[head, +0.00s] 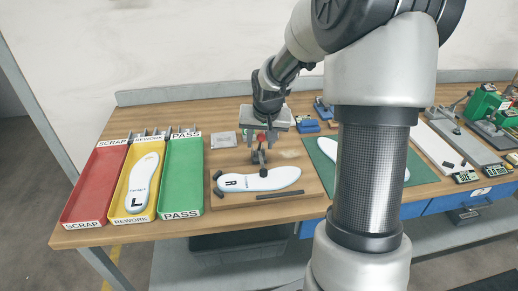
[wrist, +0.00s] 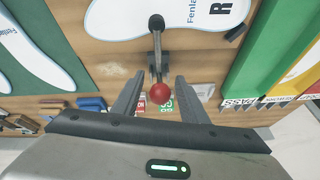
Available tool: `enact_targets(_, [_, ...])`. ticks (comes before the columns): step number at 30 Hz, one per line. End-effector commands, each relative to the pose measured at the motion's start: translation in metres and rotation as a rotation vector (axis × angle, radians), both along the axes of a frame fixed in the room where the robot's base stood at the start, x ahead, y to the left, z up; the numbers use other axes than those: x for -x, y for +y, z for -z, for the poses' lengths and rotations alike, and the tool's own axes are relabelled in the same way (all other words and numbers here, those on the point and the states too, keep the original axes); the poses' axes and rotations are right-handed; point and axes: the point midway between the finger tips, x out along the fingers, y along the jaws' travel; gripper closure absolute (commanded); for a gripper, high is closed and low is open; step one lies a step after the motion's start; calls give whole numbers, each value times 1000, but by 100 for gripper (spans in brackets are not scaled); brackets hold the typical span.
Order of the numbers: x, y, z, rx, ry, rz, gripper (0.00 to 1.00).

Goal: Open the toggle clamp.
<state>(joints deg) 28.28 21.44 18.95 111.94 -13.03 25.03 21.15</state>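The toggle clamp (head: 257,157) stands at the back of a wooden fixture board (head: 300,184). Its black tip (head: 263,172) is over a white insole marked R (head: 278,179) and looks to be down on it. The clamp's red handle knob (head: 261,137) is right under my gripper (head: 263,132). In the wrist view the red knob (wrist: 159,93) lies between the two spread fingers of my gripper (wrist: 158,80), with a gap on each side. The clamp's arm (wrist: 155,62) runs up from it to the black tip (wrist: 156,22). My gripper is open and holds nothing.
Red, yellow and green trays (head: 184,178) stand at the left; the yellow one holds an insole marked L (head: 143,183). A green mat (head: 415,172) with an insole is at the right, partly behind my arm. A grey plate (head: 223,140) and blue items (head: 307,126) lie near the clamp.

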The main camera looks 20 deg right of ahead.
Motion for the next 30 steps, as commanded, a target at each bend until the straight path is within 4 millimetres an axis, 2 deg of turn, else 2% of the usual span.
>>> enact_targets(3, [-7, -1, 20, -1, 3, 0, 61])
enact_targets(7, [-12, -1, 30, -1, 1, 1, 61])
enact_targets(18, [-14, -2, 34, 0, 0, 0, 61])
enact_targets(20, [-14, -2, 34, 0, 0, 0, 69])
enact_targets(25, [-14, -2, 34, 0, 0, 0, 98])
enact_targets(30, [-14, -2, 34, 0, 0, 0, 100])
